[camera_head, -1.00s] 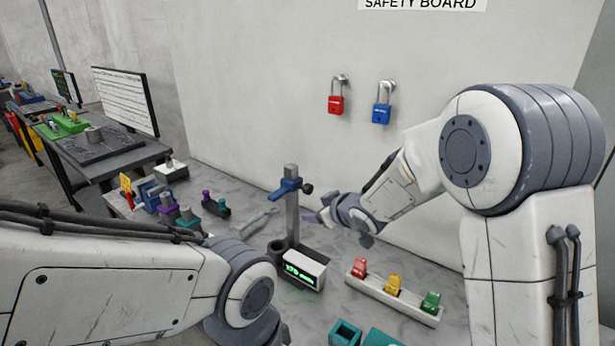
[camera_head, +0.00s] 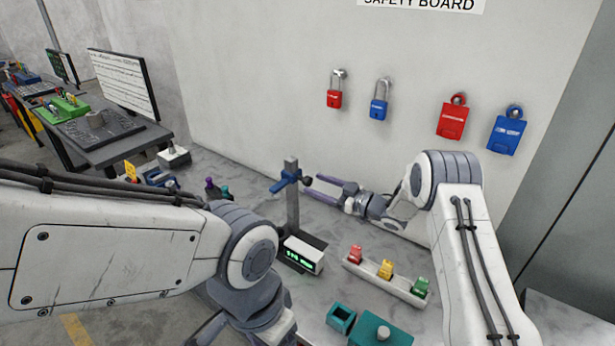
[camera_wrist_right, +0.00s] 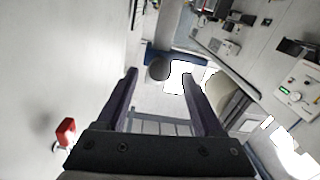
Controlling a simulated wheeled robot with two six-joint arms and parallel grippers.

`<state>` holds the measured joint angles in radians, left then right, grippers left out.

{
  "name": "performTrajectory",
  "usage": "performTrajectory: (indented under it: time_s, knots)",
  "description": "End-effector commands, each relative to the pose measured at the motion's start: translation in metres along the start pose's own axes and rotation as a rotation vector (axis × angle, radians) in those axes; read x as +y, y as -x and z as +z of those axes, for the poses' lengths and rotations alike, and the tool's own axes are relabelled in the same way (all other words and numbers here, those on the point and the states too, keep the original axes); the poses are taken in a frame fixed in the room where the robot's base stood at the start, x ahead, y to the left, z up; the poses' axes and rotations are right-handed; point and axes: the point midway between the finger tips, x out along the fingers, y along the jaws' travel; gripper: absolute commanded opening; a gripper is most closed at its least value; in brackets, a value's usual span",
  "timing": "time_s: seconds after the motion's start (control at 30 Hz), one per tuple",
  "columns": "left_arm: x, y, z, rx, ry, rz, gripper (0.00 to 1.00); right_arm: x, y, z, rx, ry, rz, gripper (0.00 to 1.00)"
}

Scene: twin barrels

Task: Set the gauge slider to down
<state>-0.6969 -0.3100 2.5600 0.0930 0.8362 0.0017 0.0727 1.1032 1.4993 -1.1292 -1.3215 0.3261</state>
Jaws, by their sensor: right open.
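The gauge is an upright grey post (camera_head: 292,212) on a dark base with a green-lit display box (camera_head: 303,255); its digits are not clearly legible. The blue slider (camera_head: 283,184) sits high on the post, a little below its top, with a dark round knob (camera_head: 307,181) on its right. My right gripper (camera_head: 314,184) is open, its purple fingers pointing left at the knob. In the right wrist view the knob (camera_wrist_right: 158,70) lies between the fingertips (camera_wrist_right: 160,76); contact cannot be told. My left arm crosses the lower left; its gripper (camera_head: 207,328) is mostly hidden at the bottom edge.
A white rail (camera_head: 368,283) with red, yellow and green switches stands right of the gauge. Teal blocks (camera_head: 380,332) lie in front. Padlocks (camera_head: 334,98) and red and blue tags (camera_head: 453,120) hang on the wall behind. Small clamps stand left of the post.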

Motion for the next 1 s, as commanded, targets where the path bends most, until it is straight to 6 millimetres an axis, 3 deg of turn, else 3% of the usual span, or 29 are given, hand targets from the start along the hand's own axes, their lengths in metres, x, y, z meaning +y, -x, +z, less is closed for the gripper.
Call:
performTrajectory:
  time_s: [0.23,0.6,0.67,0.8,1.0]
  knots:
    - [0.001,0.014,-0.001,0.0,0.001,0.0,0.69,0.0,-0.033,-0.001,-0.001,-0.001,0.0,0.69]
    - [0.001,0.014,-0.001,0.0,0.001,0.0,0.69,0.0,-0.039,0.0,-0.001,-0.001,0.002,0.69]
    - [0.001,0.014,-0.001,0.0,0.001,0.0,0.69,0.0,-0.039,0.0,-0.001,0.0,0.002,0.5]
    - [0.001,0.014,-0.001,0.0,0.001,0.0,0.69,0.0,-0.039,0.0,-0.001,0.0,0.002,0.0]
    - [0.001,0.014,-0.001,0.0,0.001,0.0,0.69,0.001,-0.039,0.0,-0.001,0.0,0.002,0.0]
